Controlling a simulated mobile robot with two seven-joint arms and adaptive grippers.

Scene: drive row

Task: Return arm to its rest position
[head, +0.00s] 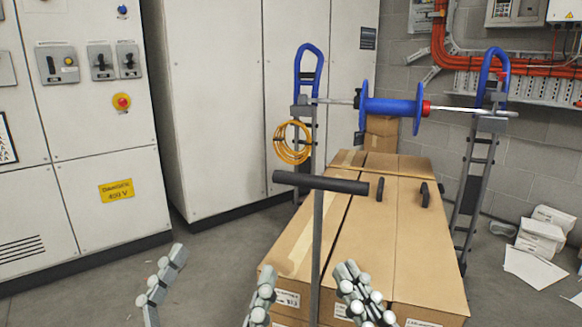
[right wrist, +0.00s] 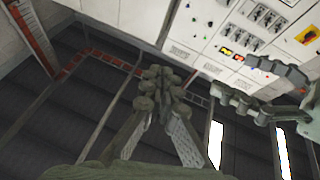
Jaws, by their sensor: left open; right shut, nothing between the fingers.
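My left gripper (head: 222,268) is open at the bottom of the head view, with its two jointed fingers spread wide apart and nothing between them. Its fingers also show at the right of the right wrist view (right wrist: 262,90). My right gripper (head: 354,274) is shut and empty, in front of the cardboard boxes and just right of an upright grey pole in the head view. In the right wrist view its fingertips (right wrist: 160,78) meet. Most of both arms is out of view.
A black T-bar handle (head: 320,183) on the pole stands before the cardboard boxes (head: 415,240). Behind are a blue reel (head: 392,107) on stands and a coiled yellow cable (head: 292,143). White cabinets (head: 85,130) line the left. Papers (head: 535,265) lie at right.

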